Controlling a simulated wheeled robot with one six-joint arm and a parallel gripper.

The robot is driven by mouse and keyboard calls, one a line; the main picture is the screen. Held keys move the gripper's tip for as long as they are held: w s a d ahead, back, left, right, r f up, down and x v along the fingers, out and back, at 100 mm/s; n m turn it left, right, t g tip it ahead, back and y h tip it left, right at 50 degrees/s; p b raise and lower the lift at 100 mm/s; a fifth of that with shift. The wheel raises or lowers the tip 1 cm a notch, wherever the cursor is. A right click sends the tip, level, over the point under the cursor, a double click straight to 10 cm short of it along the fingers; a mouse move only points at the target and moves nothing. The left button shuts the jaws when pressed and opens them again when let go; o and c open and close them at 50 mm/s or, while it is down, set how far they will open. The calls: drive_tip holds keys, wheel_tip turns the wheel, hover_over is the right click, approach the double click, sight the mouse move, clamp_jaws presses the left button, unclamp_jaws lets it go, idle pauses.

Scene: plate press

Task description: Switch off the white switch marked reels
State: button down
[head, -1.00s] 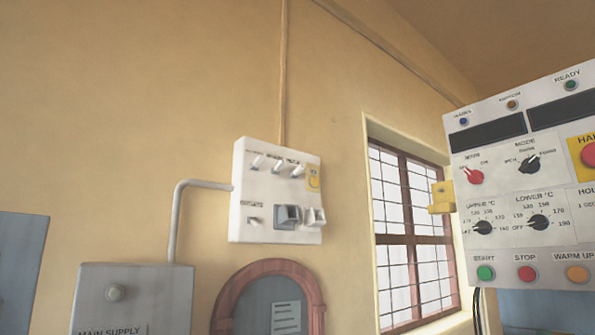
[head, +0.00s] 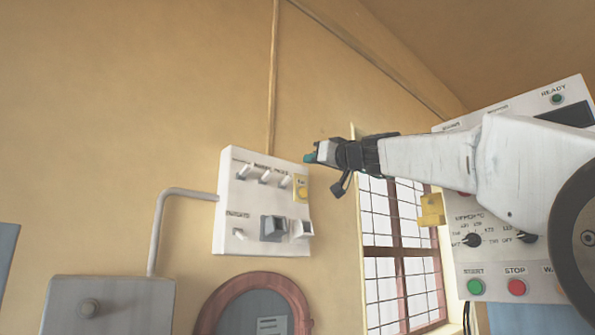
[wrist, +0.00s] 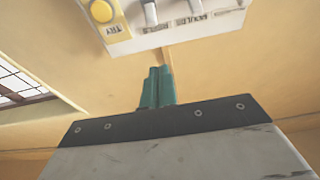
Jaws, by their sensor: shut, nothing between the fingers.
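The white switch box (head: 228,220) hangs on the yellow wall, with a row of three white toggles along its top. The toggle closest to the yellow button is the reels switch (head: 286,181); its lever tilts upward. In the wrist view the box shows upside down at the top, with the reels switch (wrist: 150,13) beside the yellow TRY button (wrist: 101,10). My gripper (head: 309,157) is shut and empty, its teal fingertips by the box's upper right corner in the head view. The closed fingertips also show in the wrist view (wrist: 159,72), apart from the toggle.
Lower on the box are a small toggle (head: 238,234), a grey rocker (head: 273,228) and a white rocker (head: 301,229). A control panel (head: 515,270) stands to the right, partly behind my arm. A barred window (head: 403,256) lies between. A conduit (head: 160,225) joins the box's left side.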

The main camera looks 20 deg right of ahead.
wheel_tip(320, 180, up, 2)
hover_over(287, 180)
drive_tip(key=shift+s+d+r, duration=0.2)
drive_tip(key=shift+s+d, duration=0.05)
drive_tip(key=shift+d, duration=0.05)
drive_tip(key=shift+f, duration=0.2)
drive_tip(key=shift+s+d+f, duration=0.1)
drive_tip(key=shift+s+f, duration=0.1)
drive_tip(key=shift+s, duration=0.1)
drive_tip(key=shift+s+d+f, duration=0.15)
drive_tip(key=shift+s+f, duration=0.1)
drive_tip(key=shift+f, duration=0.45)
drive_tip(key=shift+s+d+f, duration=0.1)
drive_tip(key=shift+s+f, duration=0.15)
drive_tip(key=shift+f, duration=0.45)
